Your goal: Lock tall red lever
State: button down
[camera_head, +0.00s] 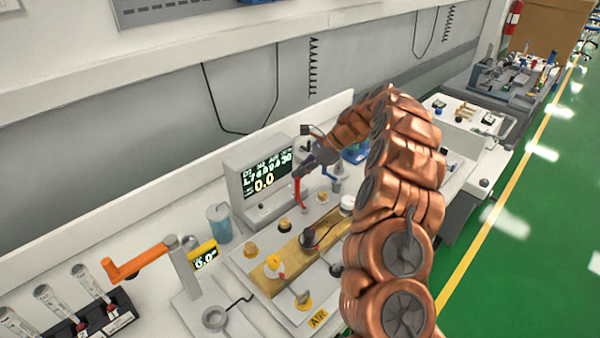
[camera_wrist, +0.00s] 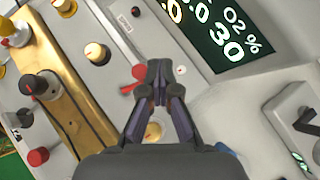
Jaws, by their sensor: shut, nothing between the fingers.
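The tall red lever (camera_head: 298,191) stands upright in front of the monitor on the nearest cart. In the wrist view, a red part of it (camera_wrist: 135,74) shows just left of my fingertips. My gripper (camera_head: 303,172) is close to the lever's top. In the wrist view my gripper (camera_wrist: 158,72) has its fingertips together, with nothing seen between them. I cannot tell whether the fingers touch the lever. The fingers and palm hide part of the panel beneath.
The monitor (camera_head: 265,180) stands behind the lever. A gold plate (camera_head: 285,268) with several knobs lies in front. An orange lever (camera_head: 135,262) on a post, a blue cup (camera_head: 219,222) and several syringes stand left. A clear green floor (camera_head: 520,270) lies right.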

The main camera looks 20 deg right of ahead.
jog(key=shift+s+f, duration=0.3)
jog(key=shift+s, duration=0.45)
jog(key=w+v, duration=0.1)
jog(key=v, duration=1.1)
jog(key=shift+r, duration=0.25)
jog(key=shift+w, duration=0.1)
